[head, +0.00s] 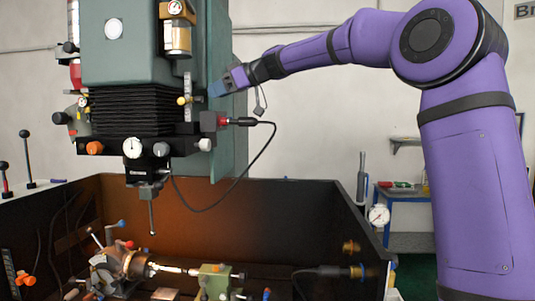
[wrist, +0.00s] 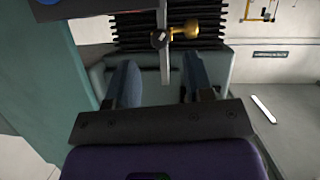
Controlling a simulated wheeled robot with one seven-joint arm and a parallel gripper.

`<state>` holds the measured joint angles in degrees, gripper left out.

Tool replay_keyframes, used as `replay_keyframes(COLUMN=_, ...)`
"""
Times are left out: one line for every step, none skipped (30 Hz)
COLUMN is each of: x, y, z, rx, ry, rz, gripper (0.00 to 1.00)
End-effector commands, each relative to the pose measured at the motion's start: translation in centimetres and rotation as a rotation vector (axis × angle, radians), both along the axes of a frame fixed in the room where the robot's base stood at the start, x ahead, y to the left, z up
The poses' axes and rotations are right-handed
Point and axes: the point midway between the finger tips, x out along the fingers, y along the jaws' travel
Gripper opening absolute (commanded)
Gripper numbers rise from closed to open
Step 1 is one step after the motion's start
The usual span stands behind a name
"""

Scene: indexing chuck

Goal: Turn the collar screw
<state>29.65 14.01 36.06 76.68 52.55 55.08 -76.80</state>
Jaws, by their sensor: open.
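The collar screw is a small yellow brass knob (head: 183,100) on a collar around the upright metal rod (head: 187,83) at the right side of the machine head. The wrist view shows the brass screw (wrist: 184,32) beyond my fingertips, near the top middle, with the rod (wrist: 163,55) running down in front of it. My gripper (head: 217,88) is just right of the rod in the head view. In the wrist view my gripper (wrist: 160,78) is open and empty, its two blue-grey fingers apart. The fingers appear not to touch the screw.
Black bellows (head: 130,108) lie left of the rod. A brass-and-glass oiler (head: 177,30) hangs above the screw. A red connector with a black cable (head: 228,121) sits below my gripper. The chuck (head: 132,264) is low in the tray. The wall side at right is open.

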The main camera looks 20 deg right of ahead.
Motion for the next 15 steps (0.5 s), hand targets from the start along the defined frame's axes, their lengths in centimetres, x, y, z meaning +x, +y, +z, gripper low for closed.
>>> replay_keyframes(x=-0.5, y=-0.7, z=0.4, rx=0.0, ry=-0.001, rz=-0.004, gripper=0.48)
replay_keyframes(x=-0.7, y=-1.2, z=0.6, rx=0.0, ry=-0.001, rz=-0.004, gripper=0.48)
replay_keyframes(x=-1.1, y=-1.7, z=0.9, rx=0.0, ry=-0.001, rz=-0.004, gripper=0.48)
replay_keyframes(x=-1.3, y=-2.1, z=1.0, rx=0.0, ry=-0.001, rz=-0.004, gripper=0.48)
replay_keyframes(x=-1.6, y=-2.5, z=1.3, rx=0.0, ry=-0.001, rz=-0.003, gripper=0.48)
replay_keyframes(x=-2.0, y=-3.0, z=1.5, rx=-0.001, ry=-0.002, rz=-0.005, gripper=0.48)
replay_keyframes(x=-2.2, y=-3.4, z=1.7, rx=0.0, ry=-0.001, rz=-0.004, gripper=0.48)
replay_keyframes(x=-2.5, y=-3.8, z=1.9, rx=0.0, ry=0.0, rz=-0.003, gripper=0.48)
replay_keyframes(x=-2.8, y=-4.3, z=2.2, rx=0.0, ry=0.0, rz=-0.003, gripper=0.48)
replay_keyframes(x=-3.1, y=-4.7, z=2.4, rx=0.0, ry=0.0, rz=-0.003, gripper=0.48)
replay_keyframes(x=-3.4, y=-5.0, z=2.6, rx=0.001, ry=-0.001, rz=-0.003, gripper=0.48)
replay_keyframes(x=-3.9, y=-4.7, z=2.2, rx=-0.005, ry=0.014, rz=-0.004, gripper=0.48)
replay_keyframes(x=-4.2, y=-4.4, z=1.7, rx=-0.011, ry=0.03, rz=-0.009, gripper=0.48)
replay_keyframes(x=-4.5, y=-4.2, z=1.3, rx=-0.016, ry=0.044, rz=-0.015, gripper=0.48)
replay_keyframes(x=-4.9, y=-3.9, z=0.8, rx=-0.023, ry=0.062, rz=-0.023, gripper=0.48)
